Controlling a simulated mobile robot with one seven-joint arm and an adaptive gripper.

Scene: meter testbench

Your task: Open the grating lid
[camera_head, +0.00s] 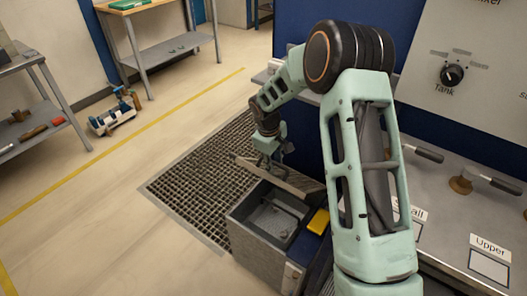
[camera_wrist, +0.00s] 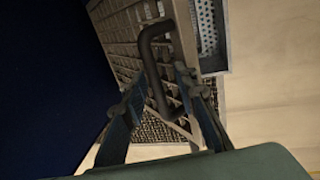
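The grating lid (camera_wrist: 128,40) fills the upper middle of the wrist view, a slatted panel with a dark bent handle (camera_wrist: 146,50). In the head view the lid (camera_head: 288,181) shows as a thin slab, seen nearly edge-on and tilted up at the back of a grey open-topped box (camera_head: 250,240). My gripper (camera_head: 275,153) is at the lid's upper side. In the wrist view my gripper (camera_wrist: 160,78) has its two fingers apart, one on each side of the handle. I see gaps between fingers and handle; contact is not clear.
A floor grate (camera_head: 185,185) lies left of the box. A yellow object (camera_head: 318,221) sits at the box's right edge. A bench with a Tank dial (camera_head: 452,75) and handled tools stands at right.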

